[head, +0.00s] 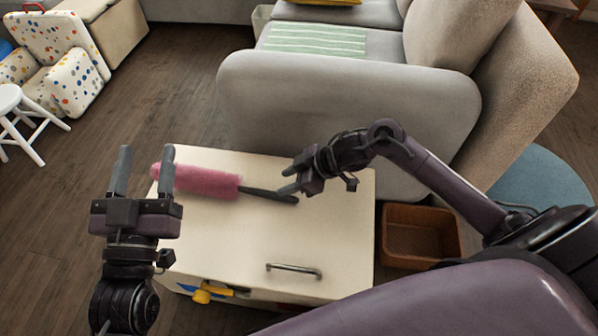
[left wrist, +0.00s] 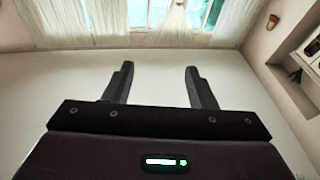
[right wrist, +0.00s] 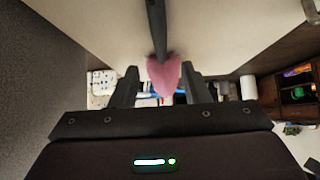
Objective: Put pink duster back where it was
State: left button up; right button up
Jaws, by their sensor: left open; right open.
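The pink duster (head: 200,181) lies on the cream cabinet top (head: 230,240), its pink head to the left and its dark handle (head: 268,194) to the right. My right gripper (head: 285,184) is open beside the end of the handle. In the right wrist view the handle and the pink head (right wrist: 164,76) show ahead, between the open fingers (right wrist: 163,90); I cannot tell whether they touch it. My left gripper (head: 143,170) is open and empty at the left edge of the cabinet, pointing up. The left wrist view shows its open fingers (left wrist: 158,85) with nothing between them.
A grey sofa (head: 340,110) stands behind the cabinet. A brown basket (head: 420,235) sits on the floor to its right. A metal handle (head: 294,269) is on the cabinet near the front. A white stool (head: 12,100) and a spotted chair (head: 75,80) stand far left.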

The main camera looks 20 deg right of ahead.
jog(key=s+a+r+t+y, duration=0.1)
jog(key=s+a+r, duration=0.15)
jog(key=a, duration=0.25)
jog(key=s+a+r+m+t+y+p, duration=0.1)
jog(key=s+a+r+t, duration=0.1)
jog(key=a+r, duration=0.15)
jog(key=s+a+r+t+y, duration=0.1)
jog(key=s+a+r, duration=0.15)
jog(key=a, duration=0.35)
pick_arm(q)
notch_tip(320, 180, down, 10)
jog(key=g+y, duration=0.1)
jog(key=g, duration=0.3)
jog(key=shift+s+d+r+g+y, duration=0.2)
jog(key=shift+s+d+g+y, duration=0.05)
jog(key=shift+s+g+y, duration=0.15)
pick_arm(e)
notch_tip(320, 180, up, 9)
jog(key=d+m+t+h, duration=0.2)
jog(key=m+t+h, duration=0.1)
jog(key=m+t, duration=0.2)
jog(key=shift+w+d+h, duration=0.25)
jog(key=shift+d+h, duration=0.05)
jog(key=shift+d, duration=0.05)
pick_arm(q)
jog(key=shift+a+f, duration=0.1)
pick_arm(e)
jog(key=shift+f, duration=0.1)
